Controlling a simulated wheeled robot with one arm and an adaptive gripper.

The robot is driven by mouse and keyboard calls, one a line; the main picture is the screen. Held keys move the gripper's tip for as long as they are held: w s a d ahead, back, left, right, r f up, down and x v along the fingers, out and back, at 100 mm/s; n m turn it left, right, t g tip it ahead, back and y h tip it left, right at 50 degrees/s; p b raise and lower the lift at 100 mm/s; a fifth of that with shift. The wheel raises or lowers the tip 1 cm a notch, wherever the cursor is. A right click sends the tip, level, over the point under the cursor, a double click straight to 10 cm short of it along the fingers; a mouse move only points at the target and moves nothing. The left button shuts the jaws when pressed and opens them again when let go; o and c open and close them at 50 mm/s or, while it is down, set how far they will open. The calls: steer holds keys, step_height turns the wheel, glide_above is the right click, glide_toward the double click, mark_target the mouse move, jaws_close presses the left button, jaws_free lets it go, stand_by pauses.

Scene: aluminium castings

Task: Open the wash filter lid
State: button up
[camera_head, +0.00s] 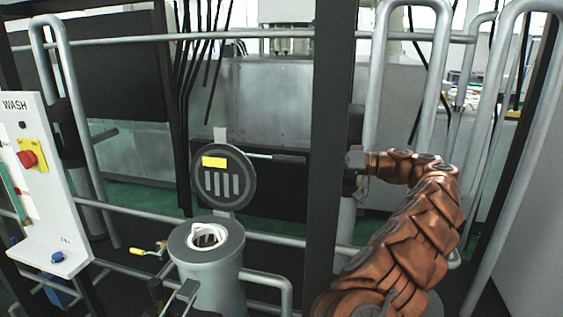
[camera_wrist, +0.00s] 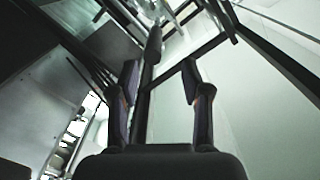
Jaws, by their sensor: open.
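The wash filter (camera_head: 208,265) is a grey upright cylinder at the lower middle of the head view, with its round mouth open and a white insert (camera_head: 207,236) inside. Its round dark lid (camera_head: 223,188) stands upright at the back of the mouth, with a yellow label and several pale slots. A thin handle bar (camera_head: 275,157) sticks out from the lid's upper right. My gripper (camera_wrist: 160,75) shows in the wrist view with its fingers apart. A dark rod with a thick end (camera_wrist: 151,48) shows beyond the fingers; I cannot tell whether it is the handle. In the head view a dark post hides part of my gripper.
A dark upright post (camera_head: 331,120) stands between the lid and my arm. Grey pipe rails (camera_head: 375,75) rise near my arm. The WASH panel (camera_head: 40,190) with a red button is at left. A yellow-handled crank (camera_head: 148,251) sits left of the filter.

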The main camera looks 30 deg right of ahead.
mark_target(298, 160)
steer(key=p+x, duration=0.1)
steer(key=x, duration=0.2)
steer(key=p+x, duration=0.1)
steer(key=x, duration=0.2)
steer(key=shift+w+f, duration=0.25)
steer(key=shift+w, duration=0.2)
steer(key=shift+w+a+f+t+p, duration=0.1)
steer(key=shift+w+a+t+p, duration=0.25)
steer(key=shift+w+a, duration=0.2)
jaws_close()
